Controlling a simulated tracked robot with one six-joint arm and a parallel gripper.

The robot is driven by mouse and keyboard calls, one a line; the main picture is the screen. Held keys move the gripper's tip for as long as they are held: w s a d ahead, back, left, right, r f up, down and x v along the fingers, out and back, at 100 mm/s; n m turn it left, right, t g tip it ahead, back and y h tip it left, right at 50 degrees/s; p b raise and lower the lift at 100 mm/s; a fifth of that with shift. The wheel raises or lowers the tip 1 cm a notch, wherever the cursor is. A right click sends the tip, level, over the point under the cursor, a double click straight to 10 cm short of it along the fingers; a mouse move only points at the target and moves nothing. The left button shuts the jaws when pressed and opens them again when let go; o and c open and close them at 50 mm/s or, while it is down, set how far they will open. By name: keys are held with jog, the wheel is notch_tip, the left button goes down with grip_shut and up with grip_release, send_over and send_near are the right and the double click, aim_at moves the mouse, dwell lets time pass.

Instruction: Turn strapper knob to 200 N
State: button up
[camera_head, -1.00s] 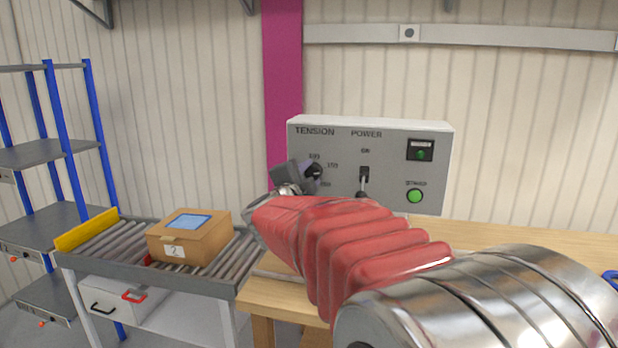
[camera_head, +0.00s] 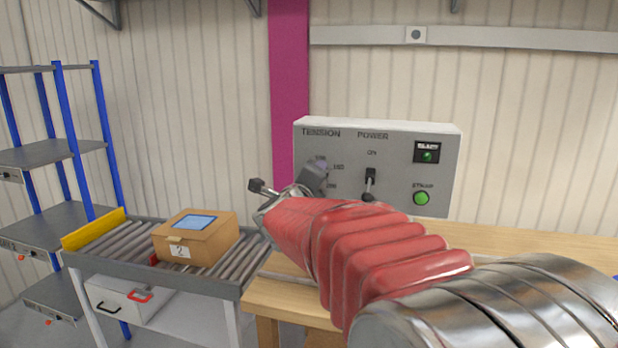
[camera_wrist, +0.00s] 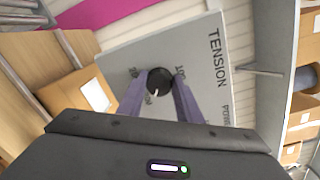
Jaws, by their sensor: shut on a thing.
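The strapper's grey control panel (camera_head: 395,165) stands on the bench, with TENSION lettering at upper left. The black tension knob (camera_wrist: 159,82) shows in the wrist view, with a white pointer mark slanting down and left, toward a small number that looks like 200 but is hard to read. My gripper (camera_wrist: 159,86) has its two purple-grey fingers on either side of the knob, closed on it.
The power switch (camera_head: 370,180) is right of the knob, close to my wrist. A green STRAP button (camera_head: 421,198) and a small display (camera_head: 427,152) are farther right. A cardboard box (camera_head: 200,240) sits on the roller conveyor (camera_head: 105,248) at left.

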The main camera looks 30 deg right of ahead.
jog(key=shift+f+m, duration=0.3)
jog(key=shift+m, duration=0.5)
jog(key=o, duration=0.6)
jog(key=shift+d, duration=0.1)
jog(key=o, duration=0.4)
jog(key=shift+r, duration=0.15)
jog(key=shift+o, duration=0.2)
jog(key=shift+s, duration=0.1)
jog(key=v, duration=1.3)
jog(key=shift+s+a, duration=0.25)
jog(key=shift+a, duration=0.05)
